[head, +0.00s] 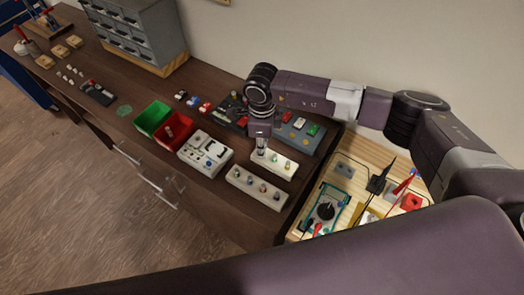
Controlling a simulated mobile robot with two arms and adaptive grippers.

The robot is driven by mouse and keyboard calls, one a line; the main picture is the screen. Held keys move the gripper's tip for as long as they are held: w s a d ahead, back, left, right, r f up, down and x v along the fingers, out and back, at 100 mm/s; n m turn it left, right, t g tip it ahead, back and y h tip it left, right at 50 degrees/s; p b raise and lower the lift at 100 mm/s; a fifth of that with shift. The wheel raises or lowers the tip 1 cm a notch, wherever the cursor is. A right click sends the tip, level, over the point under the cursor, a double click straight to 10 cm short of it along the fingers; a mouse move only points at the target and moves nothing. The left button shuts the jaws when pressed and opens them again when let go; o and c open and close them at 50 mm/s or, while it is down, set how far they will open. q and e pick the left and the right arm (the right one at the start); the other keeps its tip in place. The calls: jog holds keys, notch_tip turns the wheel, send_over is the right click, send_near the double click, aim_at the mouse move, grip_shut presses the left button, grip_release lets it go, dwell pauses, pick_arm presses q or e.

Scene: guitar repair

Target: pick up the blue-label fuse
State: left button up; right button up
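My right gripper (260,150) points down over the left end of the back pale rack (284,171), which holds several small fuse-like pieces. Its fingertips are tiny and close to the rack, so I cannot tell whether they are open or shut, or touch a piece. A second pale rack (243,181) lies in front of it with several small upright pieces with coloured marks. I cannot tell surely which piece has the blue label; it is too small or hidden behind the gripper. My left gripper is not in view.
A white device (205,153), a red bin (174,130) and a green bin (152,117) stand left of the racks. A grey tray (300,130) with coloured parts is behind. A wooden board (345,172) with tools lies right. Grey drawers (140,35) stand at the back left.

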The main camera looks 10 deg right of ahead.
grip_shut()
jog(key=shift+r, duration=0.15)
